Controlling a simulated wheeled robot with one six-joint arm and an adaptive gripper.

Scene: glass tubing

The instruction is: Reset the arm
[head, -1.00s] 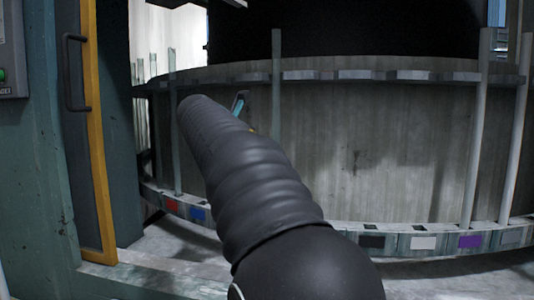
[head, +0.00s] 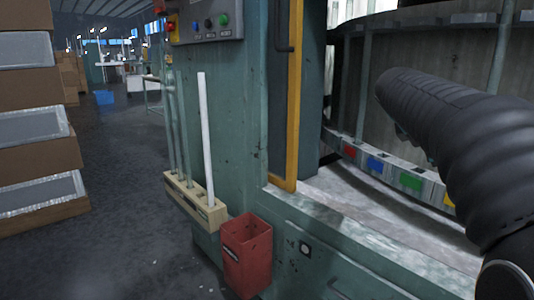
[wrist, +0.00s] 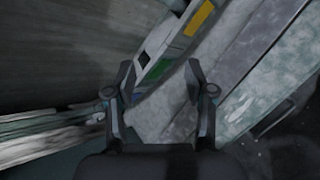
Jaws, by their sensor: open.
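My gripper (wrist: 158,85) shows in the wrist view with its two fingers spread apart and nothing between them. It hangs over the pale ledge of the machine, close to the rack rail with coloured squares (wrist: 160,62). In the head view my dark, ribbed arm reaches in from the right edge, and the gripper itself is hidden behind it. The rack rail (head: 393,176) there carries red, blue, green and yellow squares. A glass tube (head: 363,85) stands upright in the rack at the left of the arm.
A wooden holder (head: 195,203) with several upright tubes, one of them white (head: 206,140), is fixed to the machine's side. A red bin (head: 247,256) hangs beside it. The yellow door edge (head: 294,95) borders the opening. Stacked boxes (head: 38,150) stand left; the floor between is clear.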

